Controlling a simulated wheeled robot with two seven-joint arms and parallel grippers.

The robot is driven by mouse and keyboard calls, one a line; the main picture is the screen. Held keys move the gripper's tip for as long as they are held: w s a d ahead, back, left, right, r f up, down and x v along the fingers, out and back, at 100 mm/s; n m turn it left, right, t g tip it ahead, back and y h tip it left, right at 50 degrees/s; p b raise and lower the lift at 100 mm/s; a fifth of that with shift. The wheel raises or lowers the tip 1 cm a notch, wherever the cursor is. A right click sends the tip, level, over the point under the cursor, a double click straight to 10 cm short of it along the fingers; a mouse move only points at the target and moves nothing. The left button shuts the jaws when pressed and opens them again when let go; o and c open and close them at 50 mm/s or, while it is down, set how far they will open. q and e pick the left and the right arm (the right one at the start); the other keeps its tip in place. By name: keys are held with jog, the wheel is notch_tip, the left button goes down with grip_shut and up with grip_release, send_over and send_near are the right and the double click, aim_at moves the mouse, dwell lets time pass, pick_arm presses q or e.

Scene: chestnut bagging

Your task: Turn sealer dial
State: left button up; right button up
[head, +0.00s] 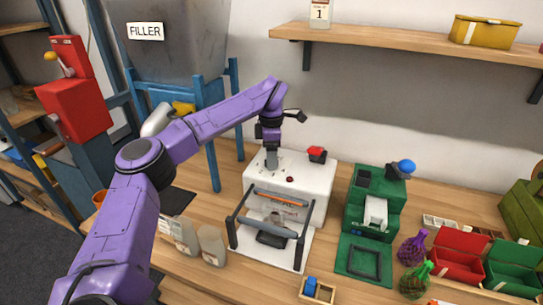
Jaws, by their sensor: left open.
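The sealer appears to be the white machine (313,182) with a black-framed bar (266,228) at its front, standing on the wooden bench. Its top carries a red-topped block (317,154) and a small dark red button (290,179). My left gripper (272,163) comes in from the left on a purple arm and points down at the back left of the machine's top. It is open. The dial cannot be made out clearly; the gripper may hide it. Whether the fingers touch anything there is too small to tell. My right gripper is not in view.
A green machine (366,205) with a blue knob stands right of the white one. Red (458,262) and green (514,272) bins and net bags (412,250) lie farther right. Pale containers (212,246) stand front left. A wooden shelf (400,36) runs above the bench.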

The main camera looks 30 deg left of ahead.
pick_arm(q)
jog(key=shift+f, duration=0.3)
jog(key=c, duration=1.1)
jog(key=shift+o, duration=0.2)
